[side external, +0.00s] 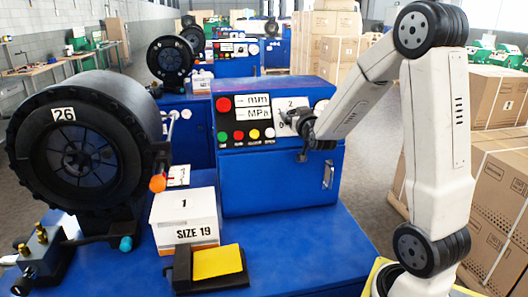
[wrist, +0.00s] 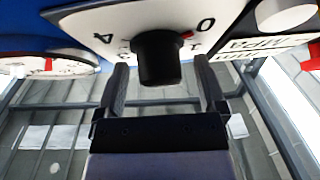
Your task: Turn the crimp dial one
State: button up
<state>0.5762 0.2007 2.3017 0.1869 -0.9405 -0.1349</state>
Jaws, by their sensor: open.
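The crimp dial's black knob (wrist: 160,60) stands out from a white numbered plate (wrist: 110,20) in the wrist view. A 0, a 1 and a 4 can be read on the plate, and a red mark shows at the knob's edge near the 0 and 1. My gripper (wrist: 162,85) is open, with one finger on each side of the knob and a visible gap on both sides. In the side view my gripper (side external: 290,118) is at the front of the blue control box (side external: 270,170) and mostly hides the knob; a 2 shows on the plate (side external: 292,103).
Labels reading mm and MPa (side external: 258,113), a red button (side external: 224,104) and several coloured buttons sit left of the dial. A white SIZE 19 box (side external: 185,215), a yellow-topped pedal (side external: 217,261) and the crimper head marked 26 (side external: 85,140) stand nearby. Cardboard boxes (side external: 495,190) are at right.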

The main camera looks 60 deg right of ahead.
grip_shut()
